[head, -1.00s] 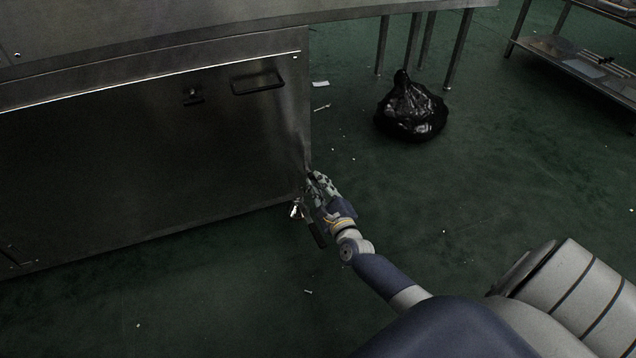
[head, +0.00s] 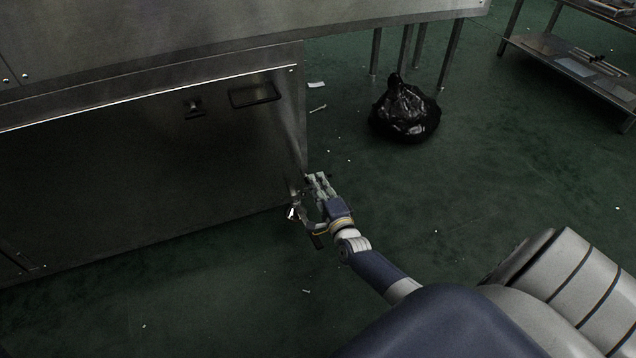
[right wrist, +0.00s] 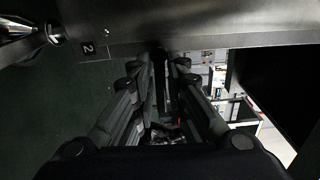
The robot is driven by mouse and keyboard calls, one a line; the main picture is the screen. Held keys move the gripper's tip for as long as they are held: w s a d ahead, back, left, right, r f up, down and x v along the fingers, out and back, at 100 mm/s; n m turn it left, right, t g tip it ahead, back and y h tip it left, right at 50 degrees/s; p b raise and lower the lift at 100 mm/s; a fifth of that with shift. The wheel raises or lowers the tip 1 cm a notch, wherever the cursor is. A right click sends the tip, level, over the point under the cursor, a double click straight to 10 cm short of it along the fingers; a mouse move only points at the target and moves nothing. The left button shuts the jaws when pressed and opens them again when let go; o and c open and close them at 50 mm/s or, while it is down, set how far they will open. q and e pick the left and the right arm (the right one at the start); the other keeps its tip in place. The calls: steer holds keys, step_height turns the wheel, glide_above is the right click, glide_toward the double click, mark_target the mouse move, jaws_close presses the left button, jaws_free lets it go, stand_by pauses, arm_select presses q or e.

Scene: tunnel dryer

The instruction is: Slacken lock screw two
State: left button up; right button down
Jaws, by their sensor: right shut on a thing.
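My right gripper (head: 312,186) is at the lower right corner of the steel dryer housing (head: 150,150). In the right wrist view the gripper (right wrist: 160,85) is shut on a narrow dark bar (right wrist: 162,72), which runs up to the steel edge between the fingertips. A plate marked "2" (right wrist: 88,48) is on the left there, beside a shiny metal fitting (right wrist: 18,24). A bright fitting (head: 291,213) also shows left of the gripper in the head view. The screw's thread is not visible. My left gripper is out of view.
A black rubbish bag (head: 405,110) lies on the green floor near the table legs. A steel shelf rack (head: 575,70) stands at the upper right. The floor (head: 220,290) in front of the housing is mostly clear, with small scraps.

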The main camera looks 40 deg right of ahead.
steer(key=shift+a+n, duration=0.1)
steer(key=shift+n, duration=0.2)
steer(key=c, duration=1.7)
jaws_free()
steer(key=shift+s, duration=0.1)
steer(key=v, duration=1.1)
steer(key=shift+s, duration=0.4)
